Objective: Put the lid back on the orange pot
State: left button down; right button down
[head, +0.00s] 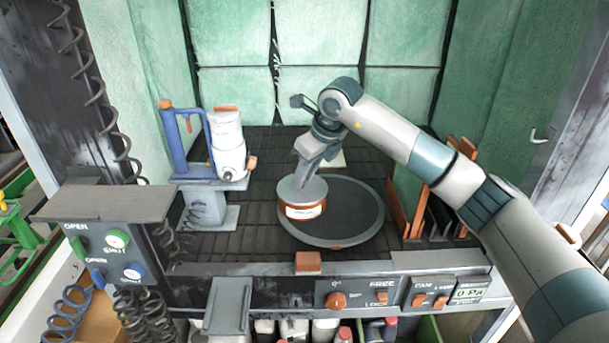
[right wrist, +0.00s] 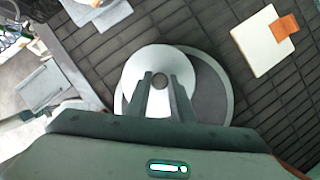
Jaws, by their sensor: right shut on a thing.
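The orange pot (head: 306,211) with a white label stands on the left part of the round dark turntable (head: 355,208). The grey round lid (head: 290,191) is over the pot's top, roughly level; I cannot tell whether it rests on the rim or is just above it. My right gripper (head: 304,183) comes down from above and is shut on the lid's middle. In the right wrist view the lid (right wrist: 136,75) lies under the two fingers (right wrist: 159,78), with its small central knob between them. The lid hides the pot there. My left gripper is not in view.
A blue stand with a white canister (head: 228,140) is at the left. Orange and dark upright panels (head: 408,212) stand right of the turntable. A pale square pad with an orange piece (right wrist: 265,42) lies behind. A control panel (head: 365,297) runs along the front edge.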

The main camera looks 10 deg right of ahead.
jog(key=shift+b, duration=0.3)
dwell(0.5)
dwell(0.4)
jog(key=c, duration=1)
grip_release()
jog(key=shift+r+p, duration=1.15)
jog(key=shift+r, duration=2.3)
grip_shut()
